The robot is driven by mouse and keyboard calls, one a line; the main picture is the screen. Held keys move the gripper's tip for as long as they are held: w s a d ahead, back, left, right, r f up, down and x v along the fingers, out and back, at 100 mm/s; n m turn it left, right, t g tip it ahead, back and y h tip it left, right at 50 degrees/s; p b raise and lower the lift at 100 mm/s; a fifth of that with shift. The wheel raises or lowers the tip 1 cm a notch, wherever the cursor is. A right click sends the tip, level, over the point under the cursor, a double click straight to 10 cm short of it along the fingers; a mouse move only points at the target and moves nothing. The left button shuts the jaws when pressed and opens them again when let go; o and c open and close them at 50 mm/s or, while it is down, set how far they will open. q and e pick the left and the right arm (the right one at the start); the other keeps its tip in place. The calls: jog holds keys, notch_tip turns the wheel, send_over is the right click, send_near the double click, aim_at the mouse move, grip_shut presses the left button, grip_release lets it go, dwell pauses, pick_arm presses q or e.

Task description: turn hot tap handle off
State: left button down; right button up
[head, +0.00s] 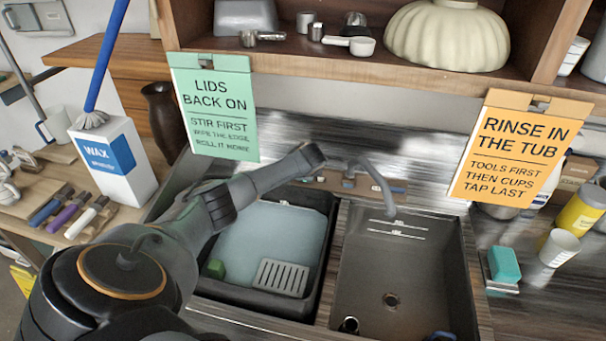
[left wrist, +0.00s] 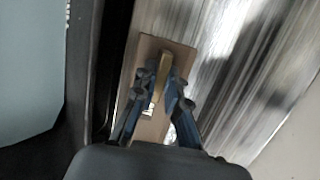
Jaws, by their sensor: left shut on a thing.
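The tap's grey curved spout (head: 380,188) stands at the back of the sink and reaches over the right basin. Its wooden base plate (left wrist: 180,45) shows in the left wrist view, with a brass handle (left wrist: 165,67) on it. My left gripper (left wrist: 160,85) is shut on this handle, with one dark blue finger on each side. No hot or cold mark is readable. In the head view my left arm hides part of the tap's base. A small dark blue piece at the bottom edge may be my right gripper (head: 441,337); its fingers are not clear.
A green sign (head: 215,105) and an orange sign (head: 521,147) hang from the shelf. A teal sponge (head: 504,264) lies right.

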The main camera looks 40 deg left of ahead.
pick_arm(q)
jog(key=c, duration=1.4)
grip_release()
jog(key=shift+d, duration=0.1)
jog(key=v, duration=1.2)
